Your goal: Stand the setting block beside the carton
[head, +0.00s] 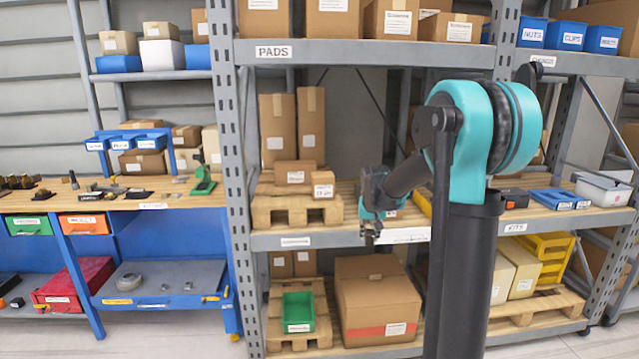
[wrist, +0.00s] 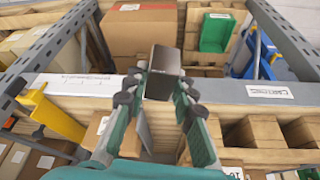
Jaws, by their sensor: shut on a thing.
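My gripper (wrist: 163,92) is shut on a dark grey block, the setting block (wrist: 164,66), which stands out past the fingertips in the wrist view. In the head view my gripper (head: 371,235) points down at the front edge of the middle shelf; the block is too small to make out there. A small brown carton (wrist: 101,128) with a white label shows beside the fingers in the wrist view. Small labelled cartons (head: 296,175) sit on a pallet on the same shelf. I cannot tell which carton the task names.
The middle shelf's grey front beam (wrist: 222,91) runs below the gripper. A pallet (head: 297,208) fills the shelf's left part; a yellow item (wrist: 50,112) is on the other side. Grey uprights (head: 235,180) flank the bay.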

